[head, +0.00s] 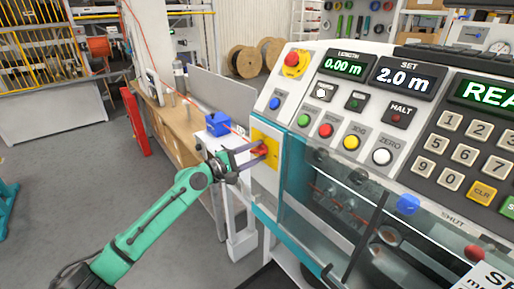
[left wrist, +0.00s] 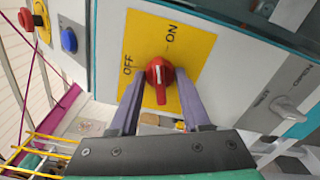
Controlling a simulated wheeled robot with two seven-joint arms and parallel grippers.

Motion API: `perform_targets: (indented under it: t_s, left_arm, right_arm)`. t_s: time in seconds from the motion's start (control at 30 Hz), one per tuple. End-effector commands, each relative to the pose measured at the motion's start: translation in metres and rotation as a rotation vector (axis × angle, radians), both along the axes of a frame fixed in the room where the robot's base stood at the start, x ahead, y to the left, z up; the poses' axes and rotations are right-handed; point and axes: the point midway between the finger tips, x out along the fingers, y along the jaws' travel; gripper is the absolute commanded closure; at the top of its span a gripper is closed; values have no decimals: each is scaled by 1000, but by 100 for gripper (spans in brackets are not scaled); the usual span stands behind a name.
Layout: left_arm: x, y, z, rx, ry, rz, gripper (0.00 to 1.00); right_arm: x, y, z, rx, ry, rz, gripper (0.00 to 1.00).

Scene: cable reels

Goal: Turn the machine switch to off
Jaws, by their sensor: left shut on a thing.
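The machine switch is a red rotary knob (left wrist: 160,74) on a yellow plate (left wrist: 190,48) marked OFF and ON. In the left wrist view OFF is to the knob's left and ON to its upper right. The knob's long grip points down in that view; I cannot tell which label it is set to. In the head view the red knob (head: 260,151) sits on the yellow plate (head: 265,173) at the machine's left end. My left gripper (head: 255,153) is shut on the knob, one finger on each side (left wrist: 160,95). My right gripper is not in view.
The control panel has a red emergency button (head: 292,59), coloured buttons and a keypad. A clear guard (head: 340,195) covers the front. A blue clamp-like part (head: 217,124) stands behind my gripper. A grey selector (left wrist: 288,108) lies right of the plate. The floor at left is open.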

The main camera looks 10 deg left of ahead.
Motion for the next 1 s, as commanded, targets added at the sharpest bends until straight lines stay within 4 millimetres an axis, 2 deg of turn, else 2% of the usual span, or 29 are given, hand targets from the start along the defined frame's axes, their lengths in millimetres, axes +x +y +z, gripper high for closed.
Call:
perform_targets:
  t_s: [1.0]
  left_arm:
    - [0, 0, 1, -387, 324, 1, 84]
  right_arm:
    - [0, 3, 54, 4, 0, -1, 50]
